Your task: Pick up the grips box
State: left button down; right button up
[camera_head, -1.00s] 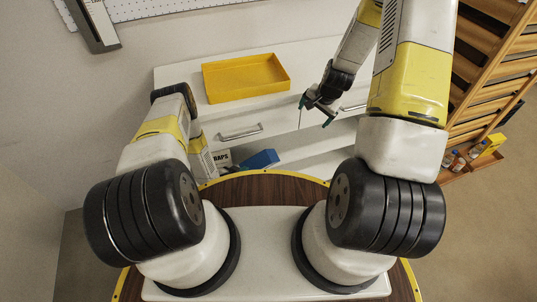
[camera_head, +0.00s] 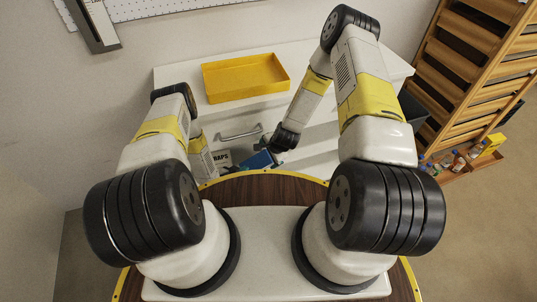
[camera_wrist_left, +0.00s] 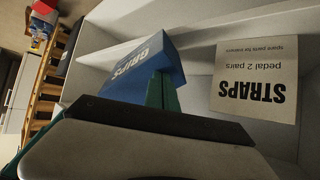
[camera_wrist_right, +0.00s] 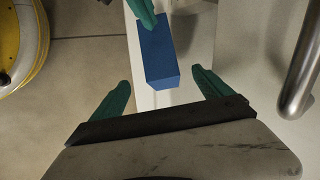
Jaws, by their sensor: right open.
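In the right wrist view a green left finger lies against the far end of the box (camera_wrist_right: 159,52). My right gripper (camera_wrist_right: 163,92) is open. Its spread fingers point toward the near end of the box, which is in front of and between them, apart from both.
A STRAPS box (camera_wrist_left: 255,85) stands on the shelf beside the grips box. A drawer handle (camera_wrist_right: 302,65) is close on the right in the right wrist view. A yellow tray (camera_head: 240,95) sits on the cabinet top. A wooden rack (camera_head: 470,80) stands at right.

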aim_at(262, 161)
jog(key=x, duration=1.2)
jog(key=shift+c, duration=0.4)
jog(key=c, duration=1.6)
pick_arm(q)
jog(key=shift+r, duration=0.6)
pick_arm(e)
jog(key=shift+c, duration=0.2)
pick_arm(q)
jog(key=v, duration=1.2)
pick_arm(e)
jog(key=shift+d, duration=0.1)
